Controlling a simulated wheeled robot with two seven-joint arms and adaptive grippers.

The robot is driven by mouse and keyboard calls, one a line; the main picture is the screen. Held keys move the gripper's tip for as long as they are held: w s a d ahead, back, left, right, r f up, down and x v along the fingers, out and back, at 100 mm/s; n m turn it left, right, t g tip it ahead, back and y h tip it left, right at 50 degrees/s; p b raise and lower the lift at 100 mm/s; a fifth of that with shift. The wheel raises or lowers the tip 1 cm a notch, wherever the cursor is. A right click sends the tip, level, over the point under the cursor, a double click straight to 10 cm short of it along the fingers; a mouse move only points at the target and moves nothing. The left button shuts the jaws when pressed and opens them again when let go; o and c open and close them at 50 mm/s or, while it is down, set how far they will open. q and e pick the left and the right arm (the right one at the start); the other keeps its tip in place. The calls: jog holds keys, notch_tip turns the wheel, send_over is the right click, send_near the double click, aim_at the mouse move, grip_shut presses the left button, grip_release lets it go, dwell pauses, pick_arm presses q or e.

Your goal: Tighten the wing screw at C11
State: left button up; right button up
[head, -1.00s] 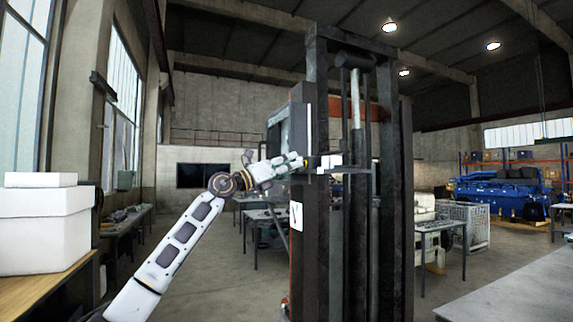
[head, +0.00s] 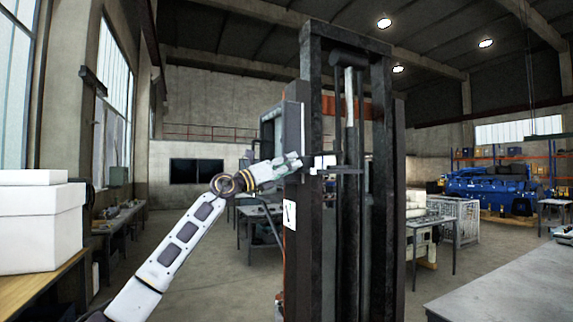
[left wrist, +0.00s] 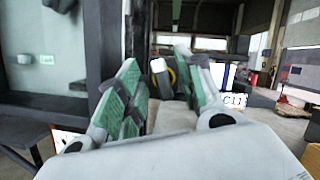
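In the left wrist view my left gripper (left wrist: 160,92) has its two green-padded fingers apart. Between and beyond them is a dark knob-like piece with a pale end (left wrist: 161,76) and a yellow ring behind it; it looks like the wing screw, but its wings are not clear. A white label reading C11 (left wrist: 234,100) is just right of the right finger. I cannot tell whether the fingers touch the knob. In the head view the left gripper (head: 296,162) is beside the dark mast, just left of a small white block (head: 322,162). My right gripper is not in view.
A tall dark mast (head: 312,230) stands close in the middle. White boxes (head: 40,225) sit on a wooden bench at left. A grey table (head: 515,285) is at lower right. A blue engine (head: 490,188) is far back right. Open floor lies between mast and left bench.

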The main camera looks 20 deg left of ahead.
pick_arm(q)
jog(key=shift+w+d, duration=0.15)
jog(key=shift+w, duration=0.05)
dwell(0.3)
jog(key=shift+s, duration=0.15)
grip_shut()
jog(key=shift+m+h+b, duration=0.3)
jog(key=shift+m+h, duration=0.1)
jog(key=shift+m, duration=0.4)
jog(key=shift+m+g+h, duration=0.4)
jog(key=shift+m+h, duration=0.1)
jog(key=shift+m, duration=0.5)
jog(key=shift+r+m+g+h, duration=0.1)
jog(key=shift+m+g+h, duration=0.45)
jog(key=shift+m, duration=0.95)
jog(key=shift+m, duration=0.6)
